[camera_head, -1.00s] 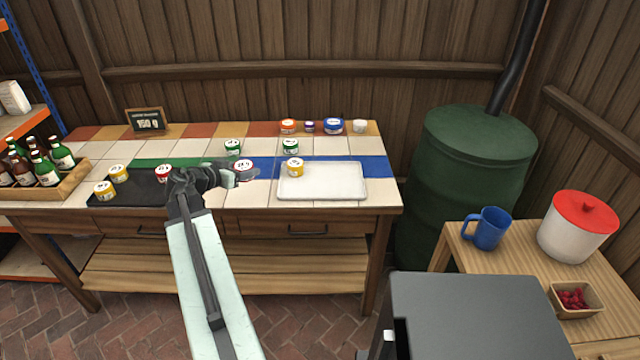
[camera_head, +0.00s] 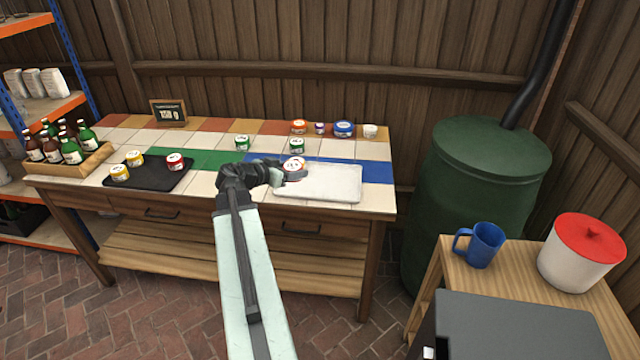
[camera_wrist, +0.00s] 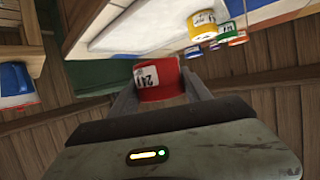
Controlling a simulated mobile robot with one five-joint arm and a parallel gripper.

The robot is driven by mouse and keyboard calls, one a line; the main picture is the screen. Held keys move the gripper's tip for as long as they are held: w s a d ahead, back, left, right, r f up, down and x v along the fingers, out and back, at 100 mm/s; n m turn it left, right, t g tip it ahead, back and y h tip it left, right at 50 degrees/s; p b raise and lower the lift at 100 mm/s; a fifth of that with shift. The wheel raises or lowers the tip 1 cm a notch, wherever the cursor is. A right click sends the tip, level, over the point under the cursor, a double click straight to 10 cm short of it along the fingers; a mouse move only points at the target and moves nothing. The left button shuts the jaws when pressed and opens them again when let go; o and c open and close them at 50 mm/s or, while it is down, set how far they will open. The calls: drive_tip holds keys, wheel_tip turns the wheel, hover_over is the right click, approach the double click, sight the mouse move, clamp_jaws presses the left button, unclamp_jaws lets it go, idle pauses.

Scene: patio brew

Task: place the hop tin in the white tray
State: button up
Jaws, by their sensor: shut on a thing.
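My gripper (camera_head: 278,174) is shut on a red tin (camera_wrist: 159,80) with a white label; its pale top with a red rim (camera_head: 294,164) shows in the head view. I cannot read whether it is the hop tin. The held tin overlaps the left end of the white tray (camera_head: 335,183) in the head view; its height above the tray is unclear. The tray also shows in the wrist view (camera_wrist: 140,28). A yellow tin (camera_wrist: 202,24) stands at the tray in the wrist view; in the head view the held tin and gripper mostly hide it.
Two green tins (camera_head: 242,142) stand behind the tray area, with several tins (camera_head: 343,129) along the back edge. A black mat (camera_head: 150,180) at left holds two yellow tins and a red one. The tray's middle and right are clear. A green barrel (camera_head: 475,200) stands right of the table.

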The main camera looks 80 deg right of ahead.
drive_tip(key=s+d+f+m+g+b, duration=0.1)
drive_tip(key=s, duration=0.2)
drive_tip(key=s+f+m+g+y+b, duration=0.1)
drive_tip(key=s+f, duration=0.1)
drive_tip(key=s+d+f+m+g+y+b, duration=0.1)
drive_tip(key=s+b, duration=0.1)
drive_tip(key=s, duration=0.1)
drive_tip(key=shift+s+d+f+m, duration=0.25)
drive_tip(key=shift+s+d+m, duration=0.05)
drive_tip(key=shift+s, duration=0.05)
drive_tip(key=shift+s+r+g+y, duration=0.1)
drive_tip(key=shift+s+g+y, duration=0.2)
drive_tip(key=shift+s, duration=0.1)
drive_tip(key=b, duration=0.1)
hover_over(346, 176)
drive_tip(key=shift+d+f, duration=0.15)
drive_tip(key=shift+f, duration=0.55)
wheel_tip(346, 176, down, 4)
drive_tip(key=b, duration=0.4)
drive_tip(key=shift+r, duration=0.25)
drive_tip(key=shift+f, duration=0.2)
drive_tip(key=o, duration=1.1)
drive_tip(key=shift+c, duration=0.2)
